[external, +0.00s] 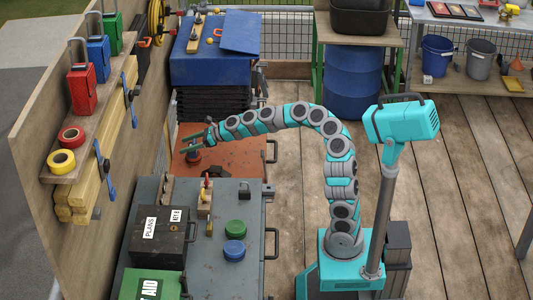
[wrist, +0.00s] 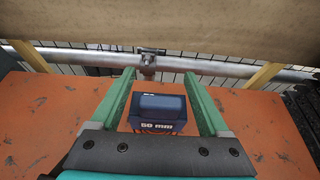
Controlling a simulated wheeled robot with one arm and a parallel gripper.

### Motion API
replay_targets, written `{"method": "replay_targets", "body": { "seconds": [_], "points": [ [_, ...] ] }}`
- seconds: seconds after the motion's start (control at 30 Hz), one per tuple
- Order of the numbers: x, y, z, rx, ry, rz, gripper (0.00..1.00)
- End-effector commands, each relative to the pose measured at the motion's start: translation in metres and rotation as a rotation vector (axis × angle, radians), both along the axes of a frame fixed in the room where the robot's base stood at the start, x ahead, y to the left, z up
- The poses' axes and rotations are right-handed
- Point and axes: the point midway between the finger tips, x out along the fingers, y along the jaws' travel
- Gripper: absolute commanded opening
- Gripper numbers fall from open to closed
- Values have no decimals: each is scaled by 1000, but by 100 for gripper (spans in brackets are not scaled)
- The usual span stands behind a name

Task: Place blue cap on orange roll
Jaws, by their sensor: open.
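My gripper (external: 190,143) is open over the orange-red bench top (external: 235,155). In the wrist view its two green fingers (wrist: 158,80) stand on either side of a dark blue piece (wrist: 160,108) marked "50 mm", with clear gaps. An orange patch shows low on the front of this piece; I cannot tell whether it is a separate part. The piece appears small below the fingers in the external view (external: 194,156). A blue round piece (external: 234,250) and a green round piece (external: 236,228) lie on the grey bench. I cannot make out a separate orange roll.
A grey bench (external: 250,205) with a black box (external: 160,238) is in front. A wooden wall on the left has a shelf with red and yellow rolls (external: 62,161). A metal rail (wrist: 230,68) runs behind the orange surface. The orange bench's right part is clear.

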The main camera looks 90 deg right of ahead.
Motion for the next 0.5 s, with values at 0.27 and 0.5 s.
{"method": "replay_targets", "body": {
  "seconds": [0.27,0.5],
  "points": [
    [-43,-2,18,1,-2,-4,79],
    [-83,-2,35,-2,-2,-6,79]
  ]
}}
